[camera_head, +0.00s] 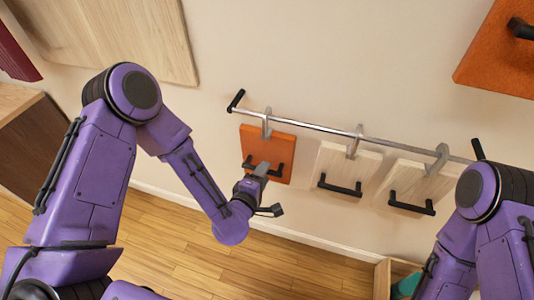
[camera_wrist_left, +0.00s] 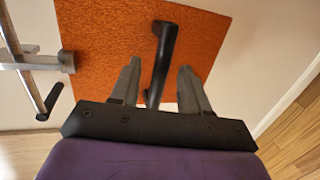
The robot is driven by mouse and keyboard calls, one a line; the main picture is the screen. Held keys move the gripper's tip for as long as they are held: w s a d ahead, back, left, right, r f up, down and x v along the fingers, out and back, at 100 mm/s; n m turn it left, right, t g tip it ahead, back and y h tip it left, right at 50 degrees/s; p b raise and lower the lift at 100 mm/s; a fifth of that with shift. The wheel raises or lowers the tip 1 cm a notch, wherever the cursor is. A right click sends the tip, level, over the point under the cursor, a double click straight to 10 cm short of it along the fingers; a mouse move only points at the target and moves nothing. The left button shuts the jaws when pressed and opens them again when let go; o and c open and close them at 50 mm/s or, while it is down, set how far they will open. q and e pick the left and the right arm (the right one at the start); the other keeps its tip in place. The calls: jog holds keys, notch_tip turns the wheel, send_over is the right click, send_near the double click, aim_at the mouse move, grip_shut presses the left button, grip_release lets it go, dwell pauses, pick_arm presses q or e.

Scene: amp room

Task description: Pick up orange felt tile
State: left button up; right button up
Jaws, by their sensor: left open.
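The orange felt tile (camera_head: 283,142) hangs by a grey hook from a metal rail on the wall, leftmost of the hanging panels. It has a black handle (camera_wrist_left: 163,45) on its face. My left gripper (camera_head: 264,168) is in front of the tile at its handle. In the left wrist view, the tile (camera_wrist_left: 100,35) fills the upper middle. There the open fingers of the left gripper (camera_wrist_left: 158,68) lie one on each side of the handle; I cannot tell whether they touch it. My right arm shows at the lower right, but its gripper is out of view.
Two pale wood panels (camera_head: 345,162) (camera_head: 421,182) with black handles hang right of the tile on the same rail (camera_head: 310,122). Another orange panel (camera_head: 492,62) is at the upper right. A wooden box (camera_head: 382,280) stands on the floor at the lower right.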

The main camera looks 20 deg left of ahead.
aim_at(265, 155)
pick_arm(q)
jog(key=x, duration=0.2)
jog(key=shift+w+f, duration=0.15)
jog(key=shift+w, duration=0.2)
grip_shut()
